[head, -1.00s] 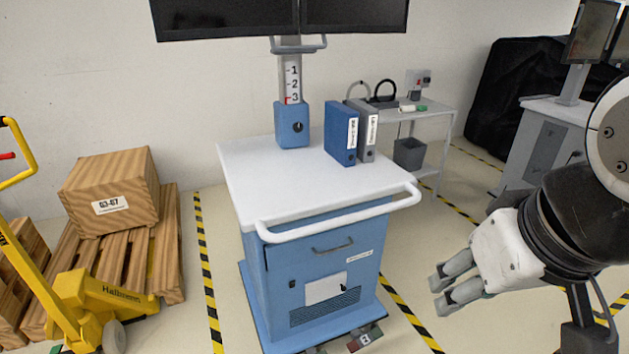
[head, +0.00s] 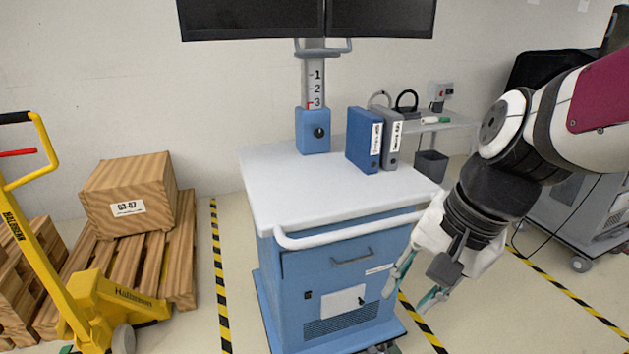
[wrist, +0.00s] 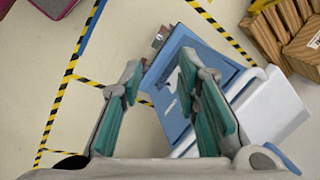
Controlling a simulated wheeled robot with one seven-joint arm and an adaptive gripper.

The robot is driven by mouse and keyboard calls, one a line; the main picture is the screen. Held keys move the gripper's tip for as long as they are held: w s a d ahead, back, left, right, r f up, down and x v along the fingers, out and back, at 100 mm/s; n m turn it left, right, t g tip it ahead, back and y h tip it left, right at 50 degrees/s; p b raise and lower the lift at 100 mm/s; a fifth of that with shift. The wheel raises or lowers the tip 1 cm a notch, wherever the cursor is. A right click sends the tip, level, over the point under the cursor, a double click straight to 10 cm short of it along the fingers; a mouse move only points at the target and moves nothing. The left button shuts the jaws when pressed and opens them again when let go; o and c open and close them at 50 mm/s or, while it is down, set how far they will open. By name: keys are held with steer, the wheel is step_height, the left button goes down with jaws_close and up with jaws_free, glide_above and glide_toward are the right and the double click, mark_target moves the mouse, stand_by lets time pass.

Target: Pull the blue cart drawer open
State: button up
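The blue cart (head: 288,300) stands in the middle of the head view, with a white top (head: 300,190) and a white push rail (head: 350,229) along its front. Its blue drawer (head: 335,266) sits below the rail and looks closed, with a grey bar handle (head: 352,257). My gripper (head: 405,300) is in front of the cart's right side, pointing down, to the right of and apart from the handle. Its fingers are spread with nothing between them. In the wrist view my gripper (wrist: 155,95) shows teal pads wide apart, with the cart (wrist: 170,110) beyond, partly behind the right finger.
The white rail juts out above the drawer. Blue and grey binders (head: 364,140) stand on the cart top. A yellow pallet jack (head: 95,300) and a wooden box (head: 128,195) on a pallet are at the left. Another cart stands at the right.

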steer(key=w+a+f+m+y+b, duration=0.2)
steer(key=w+f+m+y+b, duration=0.2)
steer(key=w+f+m, duration=0.5)
steer(key=m+t+y+b, duration=0.3)
steer(key=m+t+b, duration=0.65)
steer(key=m, duration=2.05)
glide_toward(357, 260)
steer(key=shift+t, duration=0.35)
steer(key=b+x, duration=0.1)
steer(key=x, duration=0.6)
steer(key=b+x, duration=0.1)
steer(key=x, duration=0.2)
steer(key=shift+a+f+b, duration=0.15)
steer(key=shift+f+b, duration=0.15)
steer(key=shift+f, duration=0.1)
steer(key=shift+c, duration=0.4)
jaws_close()
